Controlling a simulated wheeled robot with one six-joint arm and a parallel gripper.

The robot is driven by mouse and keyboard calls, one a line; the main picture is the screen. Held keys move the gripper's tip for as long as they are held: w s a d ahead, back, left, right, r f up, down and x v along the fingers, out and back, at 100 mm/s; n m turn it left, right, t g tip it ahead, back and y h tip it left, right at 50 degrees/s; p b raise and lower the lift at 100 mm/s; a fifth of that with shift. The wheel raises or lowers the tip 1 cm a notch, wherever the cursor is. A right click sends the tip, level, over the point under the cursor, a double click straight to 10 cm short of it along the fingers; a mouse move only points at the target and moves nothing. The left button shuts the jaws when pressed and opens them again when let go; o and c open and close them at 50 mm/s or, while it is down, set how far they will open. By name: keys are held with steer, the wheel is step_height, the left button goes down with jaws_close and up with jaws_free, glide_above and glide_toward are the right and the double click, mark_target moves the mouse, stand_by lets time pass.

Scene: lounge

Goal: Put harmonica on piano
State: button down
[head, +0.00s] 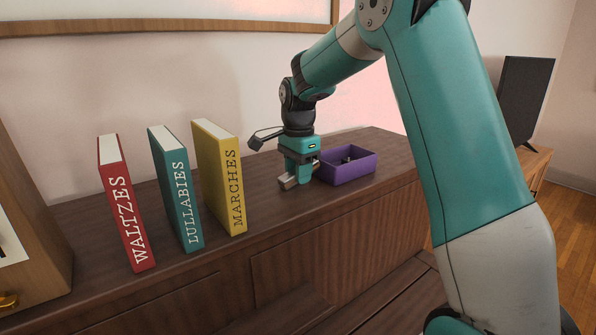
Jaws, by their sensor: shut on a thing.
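My gripper (297,177) points down over the dark wooden piano top (262,205). It is shut on the harmonica (288,183), a small pale metallic bar whose end sticks out at the lower left of the fingers. The rest of the harmonica is hidden by the fingers. It is at or very near the wooden surface; I cannot tell whether it touches.
A purple open box (352,172) with small dark items inside stands close right of my gripper. Red (126,215), teal (177,195) and yellow (220,185) books stand upright to the left. A wooden cabinet (30,230) is at far left.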

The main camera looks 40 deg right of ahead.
steer(key=c, duration=0.8)
jaws_free()
steer(key=shift+a+f, duration=0.1)
steer(key=shift+f, duration=0.25)
steer(key=shift+r, duration=0.1)
steer(key=shift+r, duration=0.1)
step_height(320, 180, up, 12)
steer(key=b, duration=0.2)
